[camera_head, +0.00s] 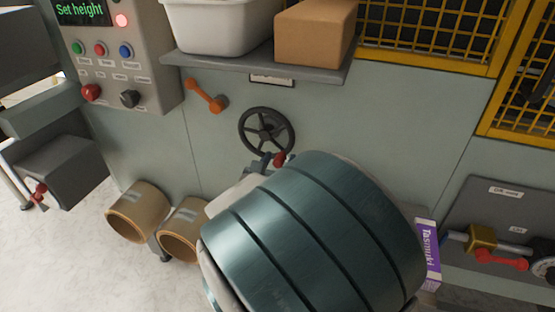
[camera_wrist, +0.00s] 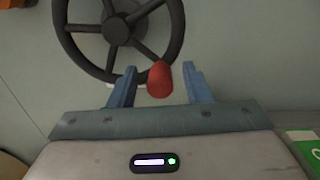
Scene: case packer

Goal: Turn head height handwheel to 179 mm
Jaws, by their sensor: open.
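The dark handwheel (camera_head: 266,132) with spokes is mounted on the grey-green machine panel below the shelf. In the wrist view the handwheel (camera_wrist: 118,28) fills the upper left, cut off at the top. Its red knob (camera_wrist: 160,79) sits at the lower right of the rim and also shows in the head view (camera_head: 280,159). My gripper (camera_wrist: 158,82) is open, with one blue finger on each side of the red knob. Gaps show between knob and fingers, so it is not gripped. In the head view my arm hides much of the gripper. No height reading on the handwheel is legible.
A control box (camera_head: 125,60) with a "Set height" display and buttons is at upper left. An orange lever (camera_head: 207,95) is left of the wheel. A shelf (camera_head: 255,66) above holds a white bin (camera_head: 215,25) and a cardboard box (camera_head: 314,32). A purple carton (camera_head: 428,255) stands at right.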

